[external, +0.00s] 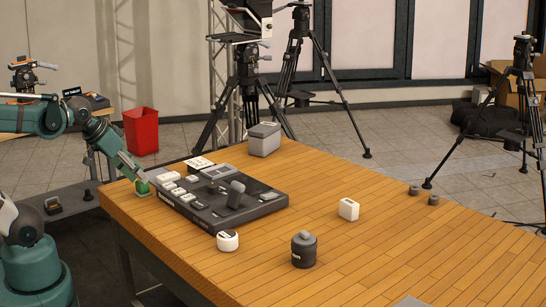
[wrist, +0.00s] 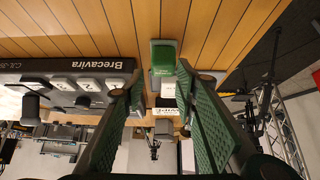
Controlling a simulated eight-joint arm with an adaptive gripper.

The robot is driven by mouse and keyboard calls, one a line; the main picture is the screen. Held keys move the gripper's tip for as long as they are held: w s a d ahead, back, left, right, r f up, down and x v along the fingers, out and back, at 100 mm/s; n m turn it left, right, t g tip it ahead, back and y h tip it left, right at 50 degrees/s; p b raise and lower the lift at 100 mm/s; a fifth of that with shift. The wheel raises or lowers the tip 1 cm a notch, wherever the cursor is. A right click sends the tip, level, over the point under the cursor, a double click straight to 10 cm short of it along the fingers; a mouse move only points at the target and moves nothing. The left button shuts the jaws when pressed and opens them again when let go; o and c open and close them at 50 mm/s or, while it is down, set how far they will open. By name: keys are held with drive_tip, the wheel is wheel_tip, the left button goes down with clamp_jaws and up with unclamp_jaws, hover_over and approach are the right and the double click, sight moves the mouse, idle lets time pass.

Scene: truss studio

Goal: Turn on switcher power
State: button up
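The switcher (external: 225,195) is a dark grey console with white keys and a lever, lying on the left part of the wooden table. Its front edge and white keys show at the left of the wrist view (wrist: 70,66). A small green block, possibly the power switch (external: 143,187), sits on the table beside the console's left end. It also shows in the wrist view (wrist: 163,56), just beyond my fingertips. My gripper (external: 138,175) is open and empty, pointing down close to the green block. In the wrist view its fingers (wrist: 158,82) stand apart. I cannot tell whether they touch the block.
A white-topped round pot (external: 228,241), a dark jar (external: 304,250) and a white box (external: 349,209) stand on the wooden table (external: 400,255). A grey case (external: 264,139) is at the back. A red bin (external: 141,131) and tripods stand beyond. The right tabletop is mostly clear.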

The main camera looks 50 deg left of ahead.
drive_tip(key=shift+r, duration=0.3)
drive_tip(key=c, duration=0.7)
drive_tip(key=shift+r, duration=0.35)
clamp_jaws()
wheel_tip(320, 180, up, 17)
drive_tip(key=w+d+r+p, duration=0.3)
drive_tip(key=w+d+p, duration=1.2)
drive_tip(key=w+d, duration=0.15)
drive_tip(key=w+d+f+p, duration=0.1)
drive_tip(key=d+p, duration=0.4)
drive_tip(key=d, duration=0.4)
drive_tip(key=w+d+f+p, duration=0.1)
drive_tip(key=d+f+p, duration=0.1)
drive_tip(key=d+p, duration=0.5)
drive_tip(key=shift+s+d+f+b, duration=0.1)
drive_tip(key=shift+d+f+b, duration=0.25)
drive_tip(key=shift+f, duration=0.5)
drive_tip(key=shift+w+d+f+b, duration=0.1)
drive_tip(key=shift+d+f+b, duration=0.1)
drive_tip(key=shift+f+b, duration=0.45)
drive_tip(key=shift+s+d+f+b, duration=0.1)
drive_tip(key=shift+d+f+b, duration=0.15)
drive_tip(key=shift+f, duration=0.75)
